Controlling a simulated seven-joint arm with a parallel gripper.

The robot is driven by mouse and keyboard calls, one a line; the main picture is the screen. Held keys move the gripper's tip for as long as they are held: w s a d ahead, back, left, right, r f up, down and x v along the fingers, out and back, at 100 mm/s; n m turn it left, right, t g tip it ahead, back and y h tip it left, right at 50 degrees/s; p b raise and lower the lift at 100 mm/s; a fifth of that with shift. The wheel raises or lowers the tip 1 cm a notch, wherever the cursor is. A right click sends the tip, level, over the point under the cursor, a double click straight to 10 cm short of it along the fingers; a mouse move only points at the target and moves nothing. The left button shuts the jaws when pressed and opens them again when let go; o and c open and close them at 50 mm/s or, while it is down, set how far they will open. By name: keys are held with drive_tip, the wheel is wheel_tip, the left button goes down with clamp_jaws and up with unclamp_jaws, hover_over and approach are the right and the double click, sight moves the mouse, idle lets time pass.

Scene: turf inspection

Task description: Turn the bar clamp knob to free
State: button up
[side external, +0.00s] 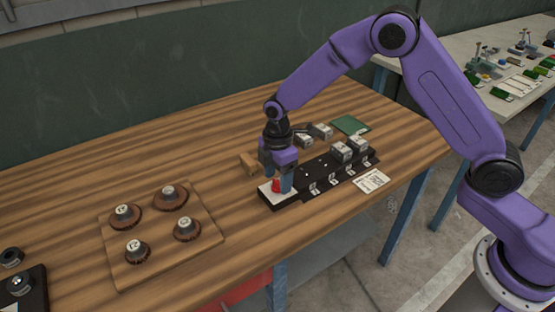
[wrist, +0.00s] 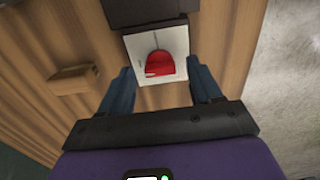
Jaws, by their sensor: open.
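The red knob (wrist: 159,64) sits on a white plate (wrist: 178,40) at the end of a dark base. In the side external view the knob (side external: 276,186) shows between my fingers, on the white plate at the left end of the black bar fixture (side external: 318,173). My gripper (wrist: 162,80) is open, with one blue finger on each side of the knob. In the wrist view there are gaps between the fingers and the knob. Any lettering on the plate is too small to read.
A small wooden block (wrist: 75,79) lies beside the fixture. Grey blocks (side external: 342,151) stand on and behind the fixture. A green board (side external: 350,125) and a printed card (side external: 370,181) lie nearby. A wooden board (side external: 152,262) with several round knobs lies left. Bare tabletop lies between.

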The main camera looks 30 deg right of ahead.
sight(278, 182)
wheel_tip(278, 182, up, 17)
idle(0.5)
drive_tip(key=shift+s+r, duration=0.1)
drive_tip(key=s+d+f+m, duration=0.1)
drive_tip(key=s+d, duration=0.3)
drive_tip(key=s, duration=0.7)
drive_tip(key=s+d+f+m, duration=0.1)
drive_tip(key=s+d, duration=0.4)
drive_tip(key=s, duration=0.6)
drive_tip(key=s+d+f+m, duration=0.1)
drive_tip(key=s+d+m, duration=0.2)
drive_tip(key=s, duration=0.8)
drive_tip(key=shift+d+m, duration=0.3)
drive_tip(key=shift+d, duration=0.8)
